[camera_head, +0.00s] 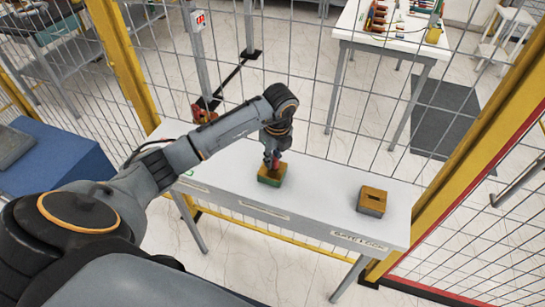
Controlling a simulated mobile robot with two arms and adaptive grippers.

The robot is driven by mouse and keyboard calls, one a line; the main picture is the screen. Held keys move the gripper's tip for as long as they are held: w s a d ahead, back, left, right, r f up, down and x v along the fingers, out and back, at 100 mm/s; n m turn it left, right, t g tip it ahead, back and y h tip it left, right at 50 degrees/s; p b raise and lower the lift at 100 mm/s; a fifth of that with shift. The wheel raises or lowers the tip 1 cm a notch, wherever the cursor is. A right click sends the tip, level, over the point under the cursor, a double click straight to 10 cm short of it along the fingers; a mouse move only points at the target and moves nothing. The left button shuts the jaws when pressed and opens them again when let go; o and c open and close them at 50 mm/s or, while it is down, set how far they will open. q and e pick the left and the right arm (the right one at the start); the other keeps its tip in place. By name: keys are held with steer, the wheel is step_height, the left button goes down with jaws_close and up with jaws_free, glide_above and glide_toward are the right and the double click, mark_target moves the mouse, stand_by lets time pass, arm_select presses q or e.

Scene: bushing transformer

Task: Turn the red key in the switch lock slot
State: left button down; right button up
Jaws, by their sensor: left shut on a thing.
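My left gripper (271,162) points down over a small box with a yellow top and green side, the switch lock (270,180), on the white table. The gripper is shut on the red key (277,154), of which only a little red shows between the fingers. The fingers hide the slot of this lock, so I cannot tell how deep the key sits or which way it is turned. A second box (372,201), yellow on top with grey sides, stands apart to the right with a dark, empty slot. My right gripper is not in view.
The white table (320,190) is clear between the two boxes. A wire mesh fence with yellow posts (118,60) stands behind it and to the right. A blue cabinet (60,165) is at the left. Another table (395,35) with items stands beyond the fence.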

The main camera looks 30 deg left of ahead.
arm_select(q)
steer(key=shift+r+n+p, duration=0.15)
steer(key=shift+n+p, duration=0.25)
steer(key=shift+n, duration=0.7)
steer(key=n, duration=0.3)
steer(key=shift+n+g+p, duration=0.4)
steer(key=c, duration=1.3)
jaws_free()
steer(key=shift+o, duration=0.2)
step_height(320, 180, up, 12)
steer(key=d, duration=0.1)
steer(key=shift+w+d, duration=0.15)
steer(key=shift+w, duration=0.05)
